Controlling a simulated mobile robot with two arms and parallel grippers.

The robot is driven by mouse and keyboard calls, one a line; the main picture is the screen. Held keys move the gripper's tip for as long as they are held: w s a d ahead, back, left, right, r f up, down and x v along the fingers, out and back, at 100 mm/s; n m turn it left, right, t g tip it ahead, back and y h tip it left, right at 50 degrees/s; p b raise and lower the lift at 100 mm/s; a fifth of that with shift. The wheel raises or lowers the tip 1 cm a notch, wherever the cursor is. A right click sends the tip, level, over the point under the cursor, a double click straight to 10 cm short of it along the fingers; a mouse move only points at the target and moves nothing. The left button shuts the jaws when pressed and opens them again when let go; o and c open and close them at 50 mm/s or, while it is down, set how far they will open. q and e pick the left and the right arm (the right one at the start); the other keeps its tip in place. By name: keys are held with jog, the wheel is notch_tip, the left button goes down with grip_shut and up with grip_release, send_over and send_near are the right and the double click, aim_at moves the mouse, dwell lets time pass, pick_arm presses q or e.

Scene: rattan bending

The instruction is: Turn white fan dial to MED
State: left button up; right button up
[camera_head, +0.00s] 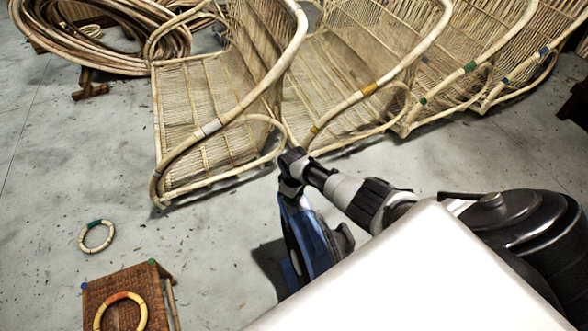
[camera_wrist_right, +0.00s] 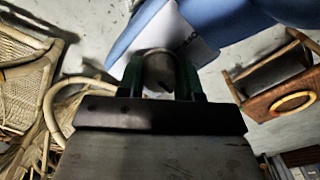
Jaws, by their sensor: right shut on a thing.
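My right gripper (camera_wrist_right: 160,62) shows in the right wrist view, its two dark fingers shut around a grey rounded knob (camera_wrist_right: 158,72), which looks like the fan dial. A white panel (camera_wrist_right: 178,28) with small dark lettering lies just beyond the fingertips. The lettering is turned and too small to read surely, so I cannot tell the dial's setting. In the head view my right arm reaches in from the right and bends down at the centre; its fingertips and the dial are hidden there. My left gripper is not in view.
Several rattan chair frames (camera_head: 215,95) stand across the back. A rattan coil (camera_head: 90,35) lies back left. A small woven stool (camera_head: 100,292) with a ring (camera_head: 122,296) stands front left, near another ring (camera_head: 96,236) on the floor. Bare floor lies between.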

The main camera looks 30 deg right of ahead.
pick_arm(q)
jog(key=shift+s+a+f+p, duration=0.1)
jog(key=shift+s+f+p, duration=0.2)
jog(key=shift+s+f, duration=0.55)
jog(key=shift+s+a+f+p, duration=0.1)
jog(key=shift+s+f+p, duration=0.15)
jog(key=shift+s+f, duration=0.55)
pick_arm(e)
jog(key=shift+m, duration=2.2)
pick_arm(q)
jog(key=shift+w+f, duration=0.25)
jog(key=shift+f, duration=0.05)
pick_arm(e)
jog(key=o, duration=0.9)
